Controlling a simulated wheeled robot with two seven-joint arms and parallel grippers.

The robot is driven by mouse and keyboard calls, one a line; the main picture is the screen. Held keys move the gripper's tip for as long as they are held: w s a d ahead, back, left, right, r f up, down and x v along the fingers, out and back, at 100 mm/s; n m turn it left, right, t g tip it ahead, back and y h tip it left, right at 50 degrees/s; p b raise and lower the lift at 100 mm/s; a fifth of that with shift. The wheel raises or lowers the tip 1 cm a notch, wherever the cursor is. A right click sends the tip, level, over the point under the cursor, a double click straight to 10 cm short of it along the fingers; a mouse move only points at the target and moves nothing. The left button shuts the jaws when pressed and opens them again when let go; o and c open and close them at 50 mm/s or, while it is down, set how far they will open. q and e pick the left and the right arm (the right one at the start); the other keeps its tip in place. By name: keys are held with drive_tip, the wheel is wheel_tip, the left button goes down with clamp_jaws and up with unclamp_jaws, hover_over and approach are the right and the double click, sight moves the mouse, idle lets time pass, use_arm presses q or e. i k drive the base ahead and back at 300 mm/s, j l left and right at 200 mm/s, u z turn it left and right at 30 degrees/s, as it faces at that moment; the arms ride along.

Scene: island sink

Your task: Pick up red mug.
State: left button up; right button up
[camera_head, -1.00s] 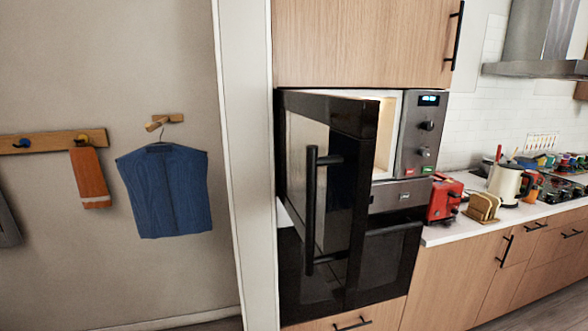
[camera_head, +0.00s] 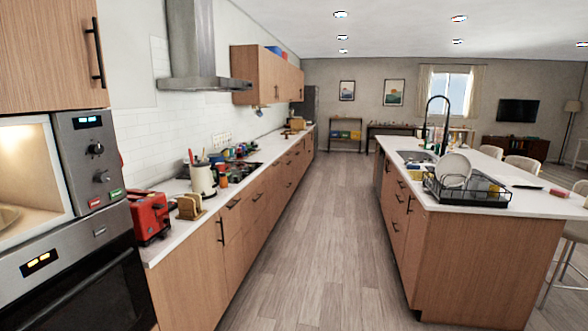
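I cannot make out a red mug in the head view. Small items stand along the left counter (camera_head: 168,188), too small and crowded to tell apart with certainty. Neither of my grippers is in view.
A microwave (camera_head: 30,185) above an oven is at the left. A red toaster (camera_head: 149,217) and a kettle (camera_head: 203,179) stand on the counter. The island (camera_head: 500,270) at right has a sink (camera_head: 416,156) and dish rack (camera_head: 468,187). The wooden floor (camera_head: 322,240) between is clear.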

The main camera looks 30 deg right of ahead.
sight(223, 169)
drive_tip(key=z, duration=0.45)
drive_tip(key=i+l+z, duration=0.3)
drive_tip(key=i, duration=0.45)
drive_tip(key=i+z, duration=0.3)
drive_tip(key=i, duration=2.7)
drive_tip(key=i+u, duration=0.4)
drive_tip(key=i+l+u, duration=0.25)
drive_tip(key=i+u, duration=0.2)
drive_tip(key=i+l+u, duration=0.4)
